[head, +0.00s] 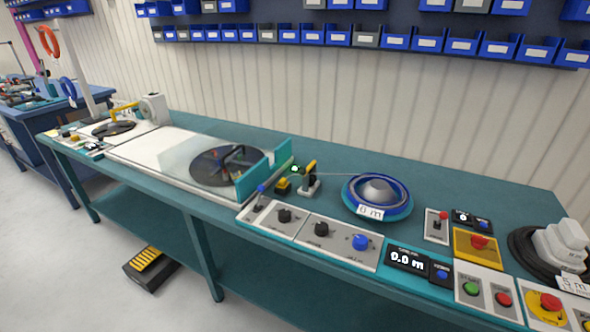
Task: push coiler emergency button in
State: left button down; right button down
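Two red buttons on yellow bases show at the right of the head view; I cannot tell from markings which one belongs to the coiler. One is a red mushroom button (550,302) on a round yellow plate near the bench's front right corner. The other is a red button (479,242) on a square yellow box (463,251) farther back. Whether either is pressed in cannot be told. Neither of my grippers is in view.
The long teal bench (430,182) carries a blue reel (378,193), a clear-covered black disc (228,166), a length display (407,260), a green button (471,288) and a plain red button (504,299). A black cable coil (519,250) lies far right. Blue bins (428,44) hang on the wall.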

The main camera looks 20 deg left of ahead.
aim_at(552, 300)
jog(key=z, duration=1.5)
